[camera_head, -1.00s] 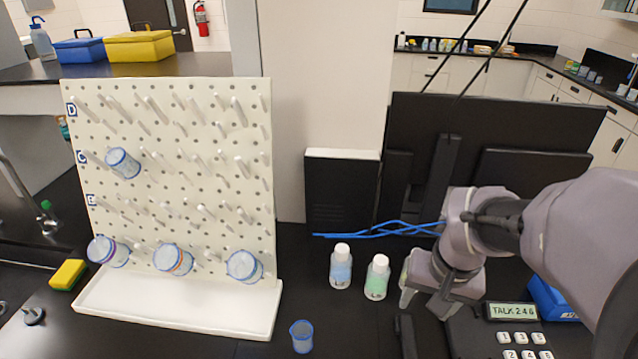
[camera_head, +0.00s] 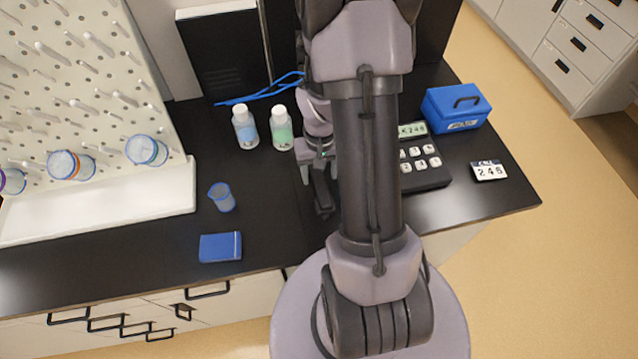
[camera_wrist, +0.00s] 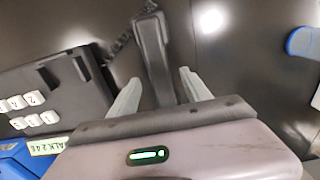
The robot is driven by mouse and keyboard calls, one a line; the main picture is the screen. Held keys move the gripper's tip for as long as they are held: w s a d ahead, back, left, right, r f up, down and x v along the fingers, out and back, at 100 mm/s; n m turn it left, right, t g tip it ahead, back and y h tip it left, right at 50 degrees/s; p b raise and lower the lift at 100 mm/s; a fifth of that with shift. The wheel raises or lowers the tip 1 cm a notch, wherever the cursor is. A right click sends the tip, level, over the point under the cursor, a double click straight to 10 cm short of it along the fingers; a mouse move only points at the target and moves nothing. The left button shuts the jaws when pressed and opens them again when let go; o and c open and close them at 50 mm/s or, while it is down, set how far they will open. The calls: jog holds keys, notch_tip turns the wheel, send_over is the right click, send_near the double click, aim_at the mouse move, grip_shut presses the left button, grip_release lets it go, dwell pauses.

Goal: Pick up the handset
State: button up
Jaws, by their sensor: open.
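The black handset (camera_head: 322,191) lies on the dark counter, left of the telephone base (camera_head: 428,178), off its cradle. In the wrist view the handset (camera_wrist: 154,52) runs away from me, its near end showing between my two fingers. A coiled cord (camera_wrist: 120,42) shows between it and the telephone base (camera_wrist: 60,82). My gripper (camera_wrist: 160,82) is open, with a finger on each side of the handset's line. I cannot tell how far above it the fingers are. In the head view my gripper (camera_head: 317,168) is partly hidden by my arm.
Two capped bottles, blue (camera_head: 245,128) and green (camera_head: 281,128), stand left of my gripper. A blue cup (camera_head: 222,197) and blue box (camera_head: 220,246) are further left. Pegboard tray (camera_head: 110,213) is at left. A blue case (camera_head: 456,106) and number card (camera_head: 489,170) are right.

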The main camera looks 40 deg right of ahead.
notch_tip(320, 180, down, 3)
jog(key=shift+w+r, duration=0.1)
grip_shut()
jog(key=shift+r, duration=0.1)
